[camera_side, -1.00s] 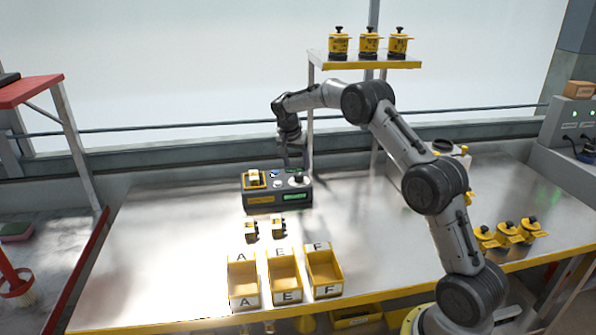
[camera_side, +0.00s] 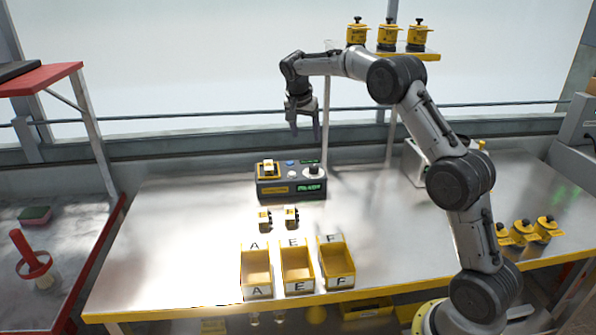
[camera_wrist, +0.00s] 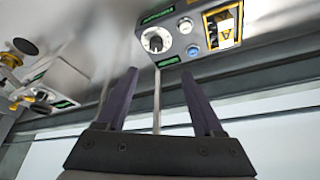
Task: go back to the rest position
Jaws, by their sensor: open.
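My gripper (camera_side: 305,130) is open and empty, raised in the air above the back of the metal table and pointing down. In the wrist view its two dark fingers (camera_wrist: 158,88) stand apart with nothing between them. Below it, the dark control box (camera_side: 284,196) stands on the table with a knob, buttons, a green display and a yellow-framed slot on its left. A yellow and white piece (camera_side: 268,169) sits in that slot. The wrist view shows this box (camera_wrist: 177,47) at the top, apart from the fingers.
Bins A (camera_side: 257,292), E (camera_side: 298,286) and F (camera_side: 337,281) stand in front. Two small yellow-white pieces (camera_side: 265,219) (camera_side: 292,217) lie behind them. A shelf (camera_side: 432,57) with three yellow devices is at the back. Three more yellow devices (camera_side: 523,233) stand at the right.

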